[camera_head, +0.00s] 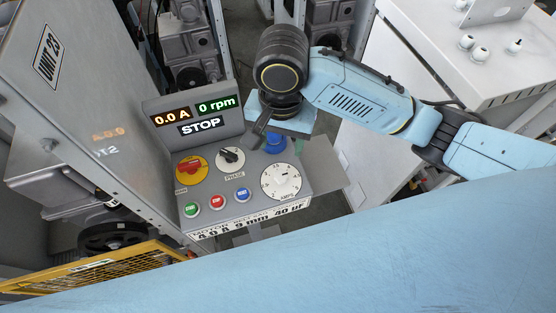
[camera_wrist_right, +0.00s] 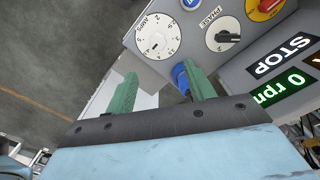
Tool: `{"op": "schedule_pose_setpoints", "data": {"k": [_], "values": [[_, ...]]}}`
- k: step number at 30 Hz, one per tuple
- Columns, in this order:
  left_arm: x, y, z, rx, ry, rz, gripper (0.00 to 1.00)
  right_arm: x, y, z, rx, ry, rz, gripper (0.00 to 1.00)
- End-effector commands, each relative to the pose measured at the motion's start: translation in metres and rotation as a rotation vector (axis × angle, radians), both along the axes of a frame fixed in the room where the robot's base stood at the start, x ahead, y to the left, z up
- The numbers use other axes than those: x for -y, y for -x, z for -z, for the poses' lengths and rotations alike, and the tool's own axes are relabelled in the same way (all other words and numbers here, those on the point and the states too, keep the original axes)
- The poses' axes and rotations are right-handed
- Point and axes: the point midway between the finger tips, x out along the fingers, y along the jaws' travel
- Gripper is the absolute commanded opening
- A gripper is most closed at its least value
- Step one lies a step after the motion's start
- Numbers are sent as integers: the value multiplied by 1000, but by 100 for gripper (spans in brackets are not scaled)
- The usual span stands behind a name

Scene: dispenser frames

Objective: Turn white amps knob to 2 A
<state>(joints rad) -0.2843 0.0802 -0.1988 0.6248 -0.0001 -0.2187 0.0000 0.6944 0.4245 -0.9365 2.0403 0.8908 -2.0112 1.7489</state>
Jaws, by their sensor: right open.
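The white amps knob (camera_head: 281,181) is a round dial at the right of the grey control panel's face (camera_head: 215,215). It also shows, unobstructed, in the right wrist view (camera_wrist_right: 158,37); I cannot read its setting surely. My right gripper (camera_head: 283,140) is over the panel's upper right, short of the white knob. In the wrist view its green fingers (camera_wrist_right: 162,74) are apart and empty, pointing toward the panel. The display (camera_head: 193,115) reads 0.0 A, 0 rpm and STOP. My left gripper is out of view.
The panel also carries a red-and-yellow switch (camera_head: 190,170), a black phase knob (camera_head: 231,159) and green (camera_head: 191,209), red (camera_head: 217,202) and blue (camera_head: 242,194) buttons. A grey cabinet (camera_head: 75,110) stands left. A yellow grille (camera_head: 100,270) lies lower left.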

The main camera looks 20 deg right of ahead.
Motion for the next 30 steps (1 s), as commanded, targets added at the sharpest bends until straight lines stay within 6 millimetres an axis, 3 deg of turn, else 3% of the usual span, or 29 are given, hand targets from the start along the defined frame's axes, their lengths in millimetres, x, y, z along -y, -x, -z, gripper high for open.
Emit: {"op": "schedule_pose_setpoints", "data": {"k": [3,7,11,15,20,30], "values": [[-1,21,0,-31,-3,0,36,0,3,17,-9,-1,3,54],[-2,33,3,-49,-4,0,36,1,2,47,-7,2,3,54],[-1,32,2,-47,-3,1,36,2,1,74,-5,5,2,54],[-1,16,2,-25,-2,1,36,1,1,98,-2,3,2,54],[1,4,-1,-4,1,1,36,1,1,116,-2,2,2,54],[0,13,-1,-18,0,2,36,1,1,123,-1,1,0,54]]}}
